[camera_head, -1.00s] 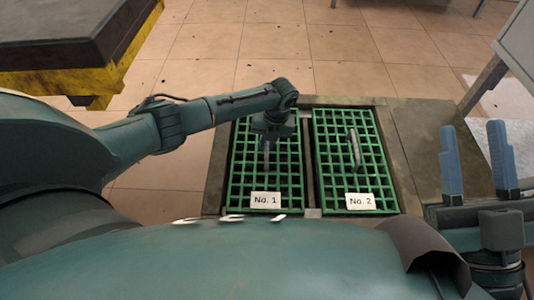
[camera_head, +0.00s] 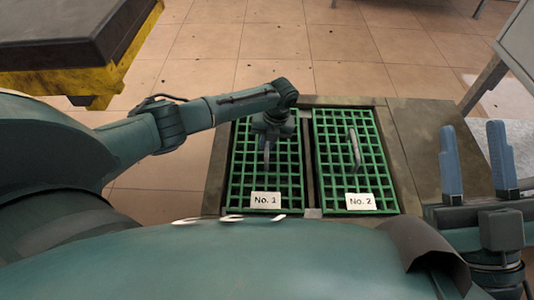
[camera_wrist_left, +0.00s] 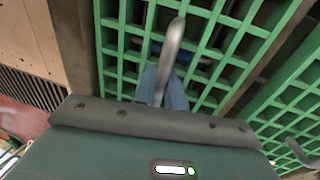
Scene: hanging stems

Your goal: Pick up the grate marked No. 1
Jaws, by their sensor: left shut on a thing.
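The grate marked No. 1 (camera_head: 265,201) is a green lattice lying in the left opening of a frame in the floor, its white label at the near end. My left gripper (camera_head: 267,140) is above its middle and points down. In the left wrist view its blue fingers (camera_wrist_left: 163,88) are shut on the grate's grey curved handle (camera_wrist_left: 171,45). The hand hides part of the grate. My right gripper (camera_head: 472,128) is open and empty at the right, away from the grates.
The green grate marked No. 2 (camera_head: 360,201) lies just to the right, with its own grey handle (camera_head: 355,150). A dark-topped platform with a yellow side (camera_head: 75,80) stands at the upper left. A white-topped table (camera_head: 515,45) is at the upper right. Tiled floor (camera_head: 340,45) beyond is mostly clear.

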